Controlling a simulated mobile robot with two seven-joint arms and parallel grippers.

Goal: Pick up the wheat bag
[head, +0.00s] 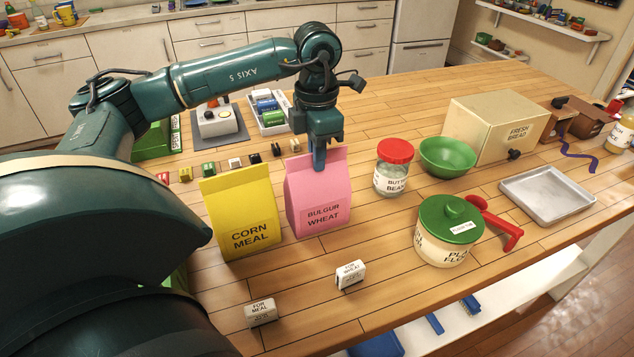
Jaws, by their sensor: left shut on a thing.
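The wheat bag (318,203) is a pink bag labelled "BULGUR WHEAT" and stands upright on the wooden counter. My left gripper (320,160) points down at the bag's top edge and is shut on it. The bag's base looks to be on or very close to the counter; I cannot tell if there is a gap. A yellow corn meal bag (241,213) stands just to its left. A small block labelled "FOR WHEAT" (350,274) lies in front of the pink bag. My right gripper is not in view.
A red-lidded jar (393,170) and a green bowl (447,157) stand right of the bag. A green-lidded flour canister (447,232) is at front right, near a metal tray (547,194). Small coloured blocks line up behind the bags. The counter's front edge is near.

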